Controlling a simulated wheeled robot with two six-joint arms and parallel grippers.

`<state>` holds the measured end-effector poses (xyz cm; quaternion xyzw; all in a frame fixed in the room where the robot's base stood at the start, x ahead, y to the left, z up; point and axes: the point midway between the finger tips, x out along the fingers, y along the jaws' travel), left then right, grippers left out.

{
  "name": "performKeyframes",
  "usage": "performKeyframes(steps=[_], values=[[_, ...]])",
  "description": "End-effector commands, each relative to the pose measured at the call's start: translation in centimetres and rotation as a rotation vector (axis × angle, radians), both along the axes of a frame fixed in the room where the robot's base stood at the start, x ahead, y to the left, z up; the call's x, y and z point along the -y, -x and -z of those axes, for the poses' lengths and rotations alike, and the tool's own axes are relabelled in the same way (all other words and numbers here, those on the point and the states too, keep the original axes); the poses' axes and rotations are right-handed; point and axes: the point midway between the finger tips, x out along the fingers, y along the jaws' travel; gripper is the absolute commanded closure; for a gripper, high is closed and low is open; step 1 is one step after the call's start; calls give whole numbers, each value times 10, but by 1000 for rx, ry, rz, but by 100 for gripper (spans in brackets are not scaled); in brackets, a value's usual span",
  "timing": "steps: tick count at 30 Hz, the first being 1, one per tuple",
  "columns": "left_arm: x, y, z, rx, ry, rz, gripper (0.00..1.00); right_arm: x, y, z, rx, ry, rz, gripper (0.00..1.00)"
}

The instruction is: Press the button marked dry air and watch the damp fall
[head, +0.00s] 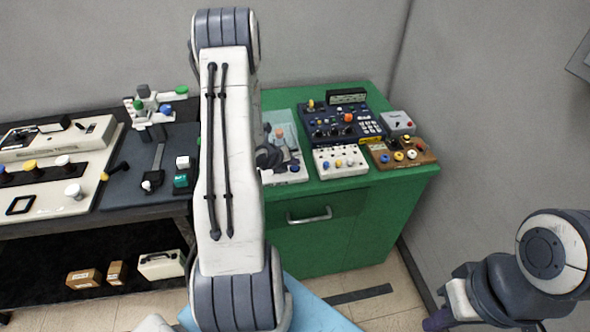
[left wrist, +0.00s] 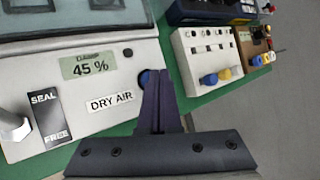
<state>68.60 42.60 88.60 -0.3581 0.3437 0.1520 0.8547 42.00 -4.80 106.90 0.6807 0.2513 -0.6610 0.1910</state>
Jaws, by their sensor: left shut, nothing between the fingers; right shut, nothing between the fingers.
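The pale panel (left wrist: 100,128) fills the left of the left wrist view. Its label reads DRY AIR (left wrist: 111,101), and a damp display (left wrist: 88,65) reads 45 %. A blue button (left wrist: 144,79) sits beside the label, partly hidden by my left gripper (left wrist: 159,73). That gripper is shut and empty, with its tips over or at the button; contact cannot be told. In the head view the panel (head: 299,176) is on the green cabinet, partly covered by my left arm. My right gripper (head: 437,320) is shut at the bottom right, away from the cabinet.
A SEAL/FREE switch plate (left wrist: 47,115) with a lever (left wrist: 12,124) is on the same panel. A white knob box (head: 341,162), a dark blue console (head: 341,122) and a brown box (head: 402,153) crowd the green cabinet (head: 345,232). A dark bench (head: 110,194) stands left.

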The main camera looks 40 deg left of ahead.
Motion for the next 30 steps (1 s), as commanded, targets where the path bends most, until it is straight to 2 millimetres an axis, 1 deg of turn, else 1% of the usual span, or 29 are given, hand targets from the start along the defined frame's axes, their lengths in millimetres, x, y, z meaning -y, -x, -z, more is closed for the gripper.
performKeyframes(steps=[1,14,30], values=[[0,0,3,0,-1,1,100,0,0,4,0,0,0,100],[0,0,2,0,0,0,100,0,0,3,0,0,0,100],[0,0,7,0,0,0,100,0,0,10,0,0,0,100]])
